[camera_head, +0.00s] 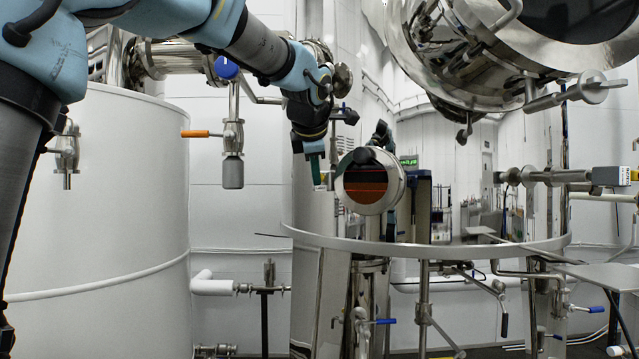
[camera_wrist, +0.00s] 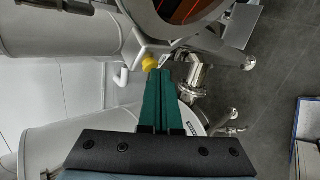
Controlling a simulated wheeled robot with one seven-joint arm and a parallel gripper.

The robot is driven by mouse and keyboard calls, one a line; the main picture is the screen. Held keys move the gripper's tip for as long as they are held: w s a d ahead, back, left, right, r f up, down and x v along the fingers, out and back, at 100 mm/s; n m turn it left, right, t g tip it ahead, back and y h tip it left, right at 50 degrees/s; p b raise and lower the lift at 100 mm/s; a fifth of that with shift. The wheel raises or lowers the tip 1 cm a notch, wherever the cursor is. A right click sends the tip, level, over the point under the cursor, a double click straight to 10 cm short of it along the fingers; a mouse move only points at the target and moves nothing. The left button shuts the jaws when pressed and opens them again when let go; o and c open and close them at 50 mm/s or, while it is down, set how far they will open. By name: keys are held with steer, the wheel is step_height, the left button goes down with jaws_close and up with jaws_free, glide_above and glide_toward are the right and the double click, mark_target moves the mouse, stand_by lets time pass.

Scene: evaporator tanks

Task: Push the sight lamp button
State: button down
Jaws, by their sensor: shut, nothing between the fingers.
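In the wrist view, a small yellow round part (camera_wrist: 149,62), which looks like the button, sits beside the sight glass (camera_wrist: 185,12). My gripper (camera_wrist: 159,72) is shut, with its green fingers together and empty. Its tips are just below and right of the yellow part in the picture; I cannot tell whether they touch it. In the head view, my gripper (camera_head: 317,183) points down just left of the round metal sight glass (camera_head: 370,180), which has a dark red window. The yellow part is not clearly visible there.
A large pale tank (camera_head: 95,200) stands at the left. A shiny steel vessel (camera_head: 450,60) hangs at the upper right. A metal rim (camera_head: 430,249) runs below the sight glass, with pipes and blue-handled valves (camera_head: 385,321) under it. A valve with an orange handle (camera_head: 195,133) is left of my gripper.

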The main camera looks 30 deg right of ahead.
steer(key=shift+s, duration=0.15)
steer(key=shift+s+a+b, duration=0.55)
steer(key=shift+a+b, duration=0.15)
steer(key=shift+a, duration=0.15)
steer(key=shift+s+a+b, duration=0.55)
steer(key=shift+a+b, duration=0.1)
steer(key=shift+a, duration=0.15)
steer(key=shift+s+a+b, duration=0.55)
steer(key=shift+a+b, duration=0.15)
steer(key=shift+a, duration=0.15)
steer(key=w+a+f+m+g+y, duration=0.2)
steer(key=a+f+m, duration=0.2)
steer(key=a+f, duration=0.65)
steer(key=w+a+f+m+g+y, duration=0.15)
steer(key=a+f+m, duration=0.25)
steer(key=a+f, duration=0.7)
steer(key=s+a+f+m+g, duration=0.1)
steer(key=s+a+f+m, duration=0.1)
steer(key=s+a+f, duration=0.2)
steer(key=s+a+f+m+g+y, duration=0.1)
steer(key=s+a+f, duration=0.3)
steer(key=f, duration=0.5)
steer(key=s+a+f+m+g, duration=0.1)
steer(key=s+a+f+m, duration=0.3)
steer(key=f, duration=0.3)
steer(key=shift+a+f, duration=0.2)
steer(key=shift+a, duration=0.4)
steer(key=shift+y, duration=0.25)
